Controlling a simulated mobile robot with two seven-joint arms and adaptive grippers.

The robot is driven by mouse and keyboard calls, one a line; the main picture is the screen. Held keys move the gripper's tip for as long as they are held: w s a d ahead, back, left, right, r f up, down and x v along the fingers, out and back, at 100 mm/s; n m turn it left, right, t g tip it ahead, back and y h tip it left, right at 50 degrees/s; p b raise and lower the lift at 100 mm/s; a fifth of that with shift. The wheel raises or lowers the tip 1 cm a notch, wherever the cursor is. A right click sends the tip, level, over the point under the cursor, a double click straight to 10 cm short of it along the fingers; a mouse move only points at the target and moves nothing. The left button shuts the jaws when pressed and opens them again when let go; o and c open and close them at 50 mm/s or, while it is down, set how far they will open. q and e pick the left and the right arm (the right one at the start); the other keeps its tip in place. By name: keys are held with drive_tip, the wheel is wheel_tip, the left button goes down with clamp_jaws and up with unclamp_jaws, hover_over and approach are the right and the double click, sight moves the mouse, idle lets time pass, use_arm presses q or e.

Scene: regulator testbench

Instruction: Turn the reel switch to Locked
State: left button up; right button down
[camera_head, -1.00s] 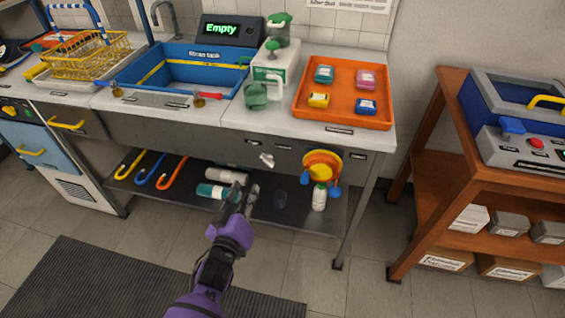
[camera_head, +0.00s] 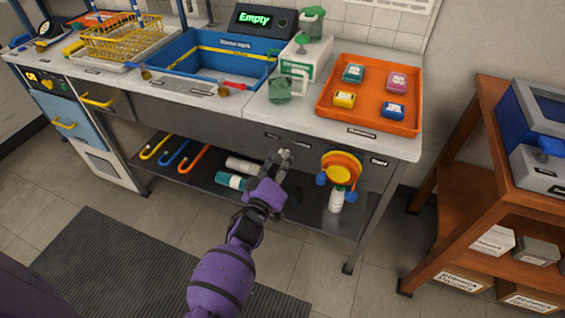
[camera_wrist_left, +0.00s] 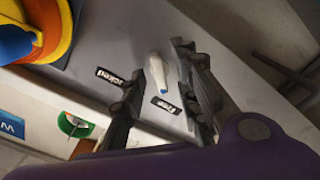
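The reel switch (camera_wrist_left: 155,66) is a white lever with a blue tip on the bench's grey front panel. In the left wrist view its blue tip points toward the "Free" label (camera_wrist_left: 166,104); the partly covered "Locked" label (camera_wrist_left: 108,77) is to its left. My left gripper (camera_wrist_left: 160,58) is open, with one finger on each side of the lever; I cannot tell whether either touches it. In the head view my left gripper (camera_head: 279,161) is at the panel and largely covers the switch. My right gripper is not in view.
The yellow and orange reel (camera_head: 341,167) with blue handles is on the panel, right of my gripper. A shelf below holds bottles (camera_head: 229,180) and colored hooks (camera_head: 172,152). An orange tray (camera_head: 371,117) is on the counter above. A wooden shelf unit (camera_head: 497,207) stands at right.

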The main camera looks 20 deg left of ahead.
use_arm(q)
drive_tip(key=shift+w, duration=0.15)
clamp_jaws()
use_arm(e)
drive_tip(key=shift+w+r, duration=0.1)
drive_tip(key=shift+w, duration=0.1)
use_arm(q)
drive_tip(key=shift+m+b, duration=0.55)
drive_tip(key=shift+m, duration=8.45)
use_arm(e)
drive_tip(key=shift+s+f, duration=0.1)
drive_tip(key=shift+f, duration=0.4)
use_arm(q)
drive_tip(key=shift+a, duration=0.1)
